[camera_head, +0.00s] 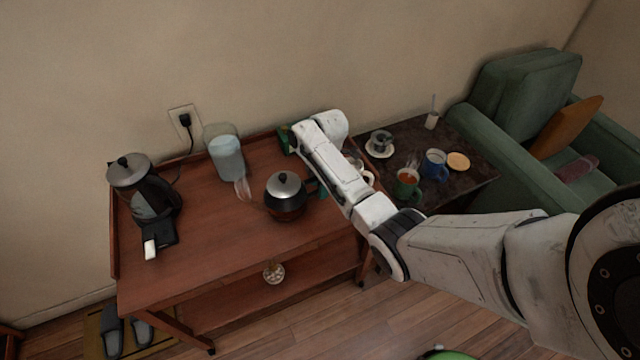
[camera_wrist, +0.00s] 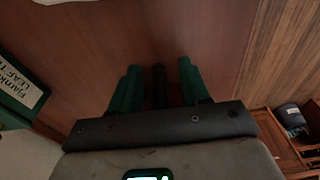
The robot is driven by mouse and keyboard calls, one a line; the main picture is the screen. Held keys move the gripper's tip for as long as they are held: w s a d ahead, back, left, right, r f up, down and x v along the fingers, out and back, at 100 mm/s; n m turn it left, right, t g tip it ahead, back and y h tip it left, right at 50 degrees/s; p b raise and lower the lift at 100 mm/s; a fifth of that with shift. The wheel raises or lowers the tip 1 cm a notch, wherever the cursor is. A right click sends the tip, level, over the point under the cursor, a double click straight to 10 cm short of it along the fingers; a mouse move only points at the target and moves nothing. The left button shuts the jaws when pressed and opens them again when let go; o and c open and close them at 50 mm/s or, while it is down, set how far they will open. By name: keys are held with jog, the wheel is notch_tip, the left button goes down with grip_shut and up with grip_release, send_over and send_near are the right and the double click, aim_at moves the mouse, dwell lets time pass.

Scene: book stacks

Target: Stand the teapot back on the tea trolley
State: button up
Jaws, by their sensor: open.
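The teapot (camera_head: 286,205), dark with a silver lid, stands upright on the top of the tea trolley (camera_head: 220,240), right of the middle. My gripper (camera_head: 322,190) is at the teapot's right side, by its dark handle, mostly behind my white arm in the head view. In the wrist view, my gripper (camera_wrist: 157,85) has its two green fingers apart, with a dark upright bar (camera_wrist: 158,88) between them, apparently the handle. Gaps show on both sides of the bar. The teapot's body is not visible in the wrist view.
A black kettle (camera_head: 150,195) stands at the trolley's left, a glass jar (camera_head: 226,160) at the back. A green tea box (camera_wrist: 20,90) is close by my gripper. A dark side table (camera_head: 455,190) with several cups stands to the right, beside a green armchair (camera_head: 525,90).

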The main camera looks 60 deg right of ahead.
jog(key=shift+r, duration=0.1)
notch_tip(320, 180, up, 12)
jog(key=d, duration=0.1)
jog(key=shift+s+d, duration=0.15)
jog(key=shift+s, duration=0.2)
